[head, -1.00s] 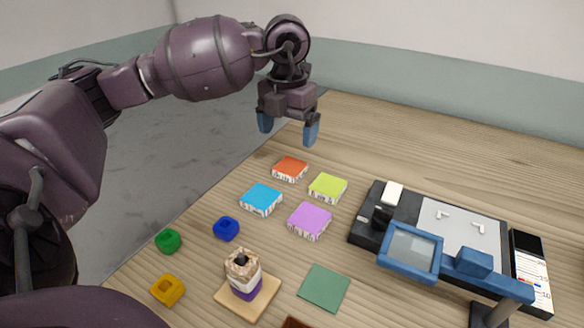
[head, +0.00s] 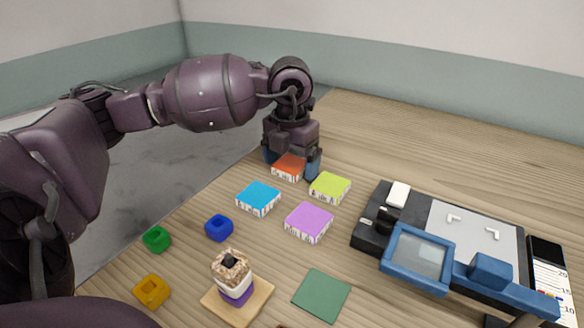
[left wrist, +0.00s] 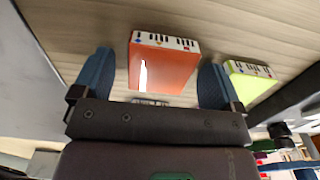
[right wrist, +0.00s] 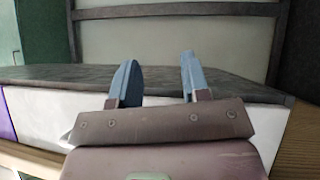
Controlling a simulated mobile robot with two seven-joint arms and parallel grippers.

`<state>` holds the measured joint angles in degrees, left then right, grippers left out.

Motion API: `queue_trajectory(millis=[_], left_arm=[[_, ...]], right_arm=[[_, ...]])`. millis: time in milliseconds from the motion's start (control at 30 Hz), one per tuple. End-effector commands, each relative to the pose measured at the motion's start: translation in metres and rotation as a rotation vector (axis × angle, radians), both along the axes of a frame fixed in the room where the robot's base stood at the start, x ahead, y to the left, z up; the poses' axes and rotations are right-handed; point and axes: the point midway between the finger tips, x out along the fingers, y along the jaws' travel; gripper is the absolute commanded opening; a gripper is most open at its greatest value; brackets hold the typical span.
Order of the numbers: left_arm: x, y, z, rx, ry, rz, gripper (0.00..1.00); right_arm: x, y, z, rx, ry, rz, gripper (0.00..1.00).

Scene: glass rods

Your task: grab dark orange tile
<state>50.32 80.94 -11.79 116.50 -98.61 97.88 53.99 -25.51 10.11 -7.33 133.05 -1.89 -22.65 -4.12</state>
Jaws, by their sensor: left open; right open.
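The dark orange tile (head: 289,167) lies on the wooden table at the back left of the tile group, with a printed white side. My left gripper (head: 293,172) is lowered over it, open, with a blue finger on each side. In the left wrist view the tile (left wrist: 162,65) sits between the spread fingers (left wrist: 155,80), with a visible gap on the left and a smaller one on the right. My right gripper (right wrist: 156,80) is open and empty in the right wrist view, and is not seen in the head view.
A yellow-green tile (head: 330,187) lies close to the left gripper's right finger. Blue (head: 258,198) and purple (head: 309,222) tiles lie nearer. A black device (head: 372,232) with a blue-framed magnifier (head: 418,257) stands right. The table behind is clear.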

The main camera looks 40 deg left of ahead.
Motion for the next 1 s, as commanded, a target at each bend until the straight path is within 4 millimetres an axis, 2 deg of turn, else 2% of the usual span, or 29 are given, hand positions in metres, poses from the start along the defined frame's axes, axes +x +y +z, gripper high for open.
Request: queue_trajectory(millis=[33,400,600,733,867,1000], left_arm=[[0.000,0.000,0.001,0.000,0.000,0.000,0.88],[0.000,0.000,0.001,0.000,0.000,0.001,0.34],[0.000,0.000,0.001,0.000,0.000,0.001,0.33],[0.000,0.000,0.008,0.000,-0.003,0.001,0.33],[0.001,0.000,0.028,0.000,-0.009,0.001,0.33],[0.001,0.000,0.062,0.000,-0.014,0.001,0.33]], right_arm=[[0.001,0.000,0.000,0.000,-0.001,0.000,0.43],[0.000,0.000,-0.003,0.002,0.005,-0.001,0.43],[-0.001,0.000,-0.003,0.001,0.008,-0.001,0.43],[-0.002,-0.001,-0.002,0.003,0.007,-0.004,0.43],[-0.002,-0.002,0.002,0.009,0.006,-0.013,0.43],[-0.004,-0.003,0.003,0.019,0.013,-0.028,0.43]])
